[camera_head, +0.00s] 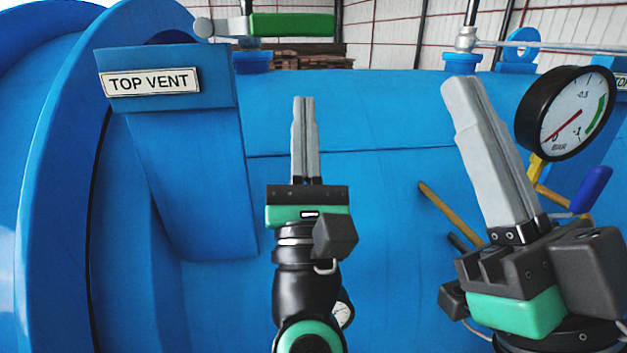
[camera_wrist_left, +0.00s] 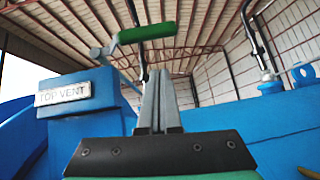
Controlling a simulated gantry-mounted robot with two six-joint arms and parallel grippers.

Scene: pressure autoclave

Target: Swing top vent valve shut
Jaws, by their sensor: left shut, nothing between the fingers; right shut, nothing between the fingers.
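The top vent valve has a green handle (camera_head: 291,24) on a grey lever, standing on a blue fitting (camera_head: 252,61) on top of the vessel, right of the "TOP VENT" label (camera_head: 150,81). The green handle also shows in the left wrist view (camera_wrist_left: 147,33), above and slightly left of my fingers. My left gripper (camera_head: 304,100) is shut and empty, pointing up below the handle in the head view and apart from it. My right gripper (camera_head: 460,84) is shut and empty, pointing up and left in front of the vessel's right part.
The blue autoclave body (camera_head: 370,110) fills most of the view. A pressure gauge (camera_head: 566,112) sits at the right, with a blue-handled valve (camera_head: 592,188) below it. Another metal lever (camera_head: 545,46) is at the top right. Stacked wood (camera_head: 300,55) lies behind.

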